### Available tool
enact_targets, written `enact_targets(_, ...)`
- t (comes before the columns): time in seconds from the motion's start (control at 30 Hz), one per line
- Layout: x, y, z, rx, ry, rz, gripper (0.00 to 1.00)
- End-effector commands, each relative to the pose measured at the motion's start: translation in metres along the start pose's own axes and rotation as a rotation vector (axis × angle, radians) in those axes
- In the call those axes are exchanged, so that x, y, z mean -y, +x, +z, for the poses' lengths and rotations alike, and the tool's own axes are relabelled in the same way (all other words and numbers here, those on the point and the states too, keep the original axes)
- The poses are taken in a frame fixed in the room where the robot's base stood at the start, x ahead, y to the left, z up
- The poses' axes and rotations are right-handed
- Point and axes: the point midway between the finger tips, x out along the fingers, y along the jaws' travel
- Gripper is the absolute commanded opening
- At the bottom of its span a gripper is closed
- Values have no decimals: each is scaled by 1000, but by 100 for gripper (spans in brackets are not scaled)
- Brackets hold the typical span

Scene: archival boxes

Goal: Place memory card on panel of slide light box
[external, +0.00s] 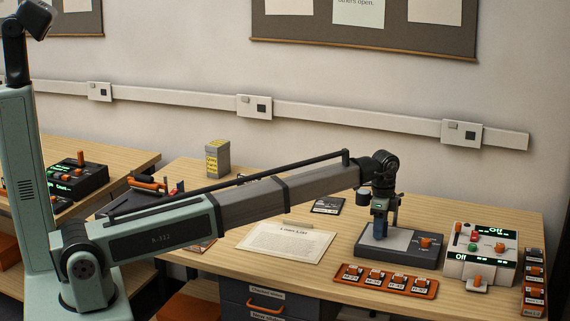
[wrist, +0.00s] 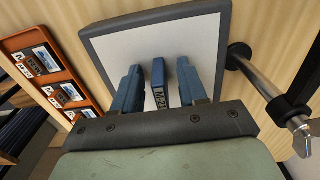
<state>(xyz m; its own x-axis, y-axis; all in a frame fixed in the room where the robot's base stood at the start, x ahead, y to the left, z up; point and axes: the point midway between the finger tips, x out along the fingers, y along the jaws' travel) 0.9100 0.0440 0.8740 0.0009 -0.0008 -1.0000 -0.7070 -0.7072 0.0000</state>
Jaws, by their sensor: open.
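The slide light box (external: 362,251) is a low dark grey box near the right of the desk, with a pale panel (external: 398,236) and an orange knob. In the wrist view the same pale panel (wrist: 118,50) lies in a dark rim. My gripper (external: 379,230) is low over the panel, pointing down. In the wrist view my gripper (wrist: 158,66) has two blue fingers apart, with a narrow dark blue memory card (wrist: 157,76) between them. The card's white label reads roughly "M-23", partly hidden. Gaps show beside it; whether it touches the panel is unclear.
An orange tray (external: 350,272) with several cards lies in front of the light box; it also shows in the wrist view (wrist: 52,81). A control box (external: 463,269) and another orange rack (external: 534,307) stand at right. A paper sheet (external: 285,243) lies left.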

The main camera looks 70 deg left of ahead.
Motion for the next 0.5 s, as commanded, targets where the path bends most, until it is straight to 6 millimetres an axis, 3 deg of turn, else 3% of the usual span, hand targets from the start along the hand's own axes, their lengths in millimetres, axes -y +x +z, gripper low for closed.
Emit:
enact_targets(0.27,0,-5,0,0,0,0,42)
enact_targets(0.5,1,-40,-1,-2,0,-2,42)
